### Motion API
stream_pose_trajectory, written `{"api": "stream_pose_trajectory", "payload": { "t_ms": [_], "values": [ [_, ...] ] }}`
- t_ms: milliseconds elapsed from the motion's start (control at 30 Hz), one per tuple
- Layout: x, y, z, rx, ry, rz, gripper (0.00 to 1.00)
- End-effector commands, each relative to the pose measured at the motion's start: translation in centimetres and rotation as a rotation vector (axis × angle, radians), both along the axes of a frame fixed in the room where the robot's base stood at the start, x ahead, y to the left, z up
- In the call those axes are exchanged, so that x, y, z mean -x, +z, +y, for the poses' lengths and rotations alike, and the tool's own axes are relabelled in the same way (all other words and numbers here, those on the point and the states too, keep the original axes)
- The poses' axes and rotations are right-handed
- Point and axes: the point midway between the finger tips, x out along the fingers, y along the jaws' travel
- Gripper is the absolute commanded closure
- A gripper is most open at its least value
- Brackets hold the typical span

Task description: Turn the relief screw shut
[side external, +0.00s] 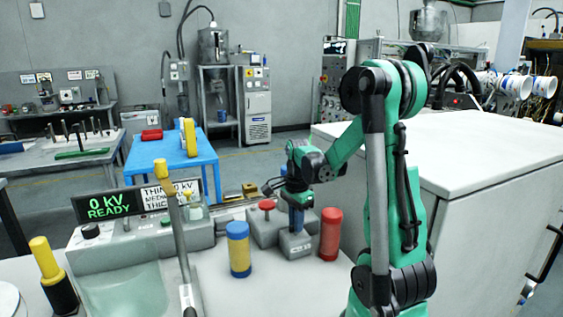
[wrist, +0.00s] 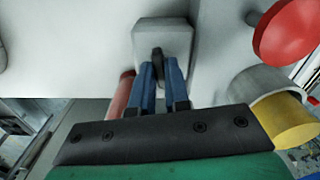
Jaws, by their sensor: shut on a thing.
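A dark screw head, which I take as the relief screw (wrist: 157,54), stands at the light grey block (wrist: 162,32) in the wrist view. My gripper (wrist: 159,66) has its two blue fingers closed around the screw, one on each side. In the side external view my gripper (side external: 296,228) points down at the small grey block (side external: 296,248). The fingers hide the screw there. How far the screw is turned cannot be told.
A red mushroom knob (side external: 267,204) on a grey base stands just left of my gripper. A red cylinder (side external: 331,236) is close on the right. A blue and yellow cylinder (side external: 239,250) stands front left. A display (side external: 108,204) reads "0 KV READY". A lever (side external: 175,225) rises further left.

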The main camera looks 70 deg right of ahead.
Motion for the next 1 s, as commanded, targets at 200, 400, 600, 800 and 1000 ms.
{"api": "stream_pose_trajectory", "payload": {
  "t_ms": [200, 400, 600, 800, 1000],
  "values": [
    [0.01, 0.01, 0.04, -0.002, -0.116, 0.001, 1.00],
    [0.01, 0.01, 0.04, -0.002, -0.175, 0.001, 1.00],
    [0.00, 0.01, 0.05, -0.002, -0.195, 0.001, 1.00],
    [-0.01, 0.01, 0.04, -0.001, -0.197, 0.000, 1.00],
    [-0.01, 0.01, 0.04, -0.001, -0.197, 0.000, 0.71]
  ]
}}
